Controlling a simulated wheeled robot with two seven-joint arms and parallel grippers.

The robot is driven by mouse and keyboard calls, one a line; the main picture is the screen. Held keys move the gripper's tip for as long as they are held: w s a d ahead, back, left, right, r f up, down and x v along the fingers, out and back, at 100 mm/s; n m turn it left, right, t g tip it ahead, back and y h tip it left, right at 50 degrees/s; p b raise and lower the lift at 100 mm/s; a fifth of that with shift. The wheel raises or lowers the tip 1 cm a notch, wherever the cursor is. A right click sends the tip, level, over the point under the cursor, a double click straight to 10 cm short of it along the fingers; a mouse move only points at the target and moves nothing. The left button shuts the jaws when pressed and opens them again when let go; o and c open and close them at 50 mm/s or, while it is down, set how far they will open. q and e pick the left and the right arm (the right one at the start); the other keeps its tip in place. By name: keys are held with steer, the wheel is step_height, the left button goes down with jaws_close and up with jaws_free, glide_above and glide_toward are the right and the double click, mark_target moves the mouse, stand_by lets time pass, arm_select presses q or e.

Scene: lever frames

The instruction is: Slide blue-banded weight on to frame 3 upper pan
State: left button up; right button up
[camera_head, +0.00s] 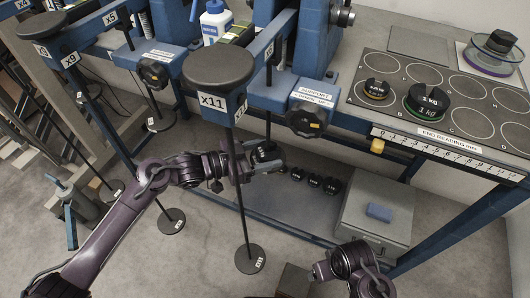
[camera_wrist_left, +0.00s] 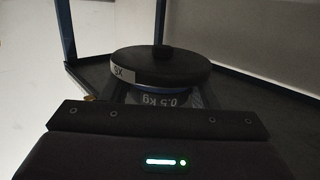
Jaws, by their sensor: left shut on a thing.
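My left gripper (camera_head: 268,166) is shut on the blue-banded weight (camera_head: 265,153), below the blue beams in the head view. In the left wrist view the weight (camera_wrist_left: 165,99) shows upside-down "0.5 kg" lettering and a thin blue band. A dark round pan (camera_wrist_left: 170,72) with a white rim label lies right against it in that view. Both labels look inverted, so the pan appears to be under the weight. I cannot tell whether they touch. The pan is mostly hidden in the head view. My right arm shows at the bottom right, but its fingers are not visible.
A rod with a floor-level disc (camera_head: 249,259) hangs in front of my left gripper. Several black weights (camera_head: 314,181) stand on the low shelf beside a grey box (camera_head: 372,212). The bench above holds a green-banded 1 kg weight (camera_head: 427,102) and a smaller orange-banded one (camera_head: 377,89).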

arm_select(q)
steer(key=shift+f, duration=0.2)
steer(key=o, duration=1.3)
steer(key=shift+s+f, duration=0.1)
steer(key=shift+c, duration=0.2)
steer(key=shift+o, duration=0.3)
steer(key=shift+s+f, duration=0.1)
steer(key=shift+f, duration=0.05)
steer(key=shift+s+a+p, duration=0.1)
steer(key=shift+a+p, duration=0.25)
steer(key=shift+r+p+v, duration=0.2)
steer(key=shift+p+v, duration=0.3)
steer(key=shift+v, duration=0.45)
steer(key=shift+r+p+v, duration=0.15)
steer(key=shift+p+v, duration=0.35)
steer(key=shift+v, duration=0.5)
steer(key=shift+p+v, duration=0.55)
steer(key=shift+v, duration=0.55)
steer(key=shift+a, duration=0.1)
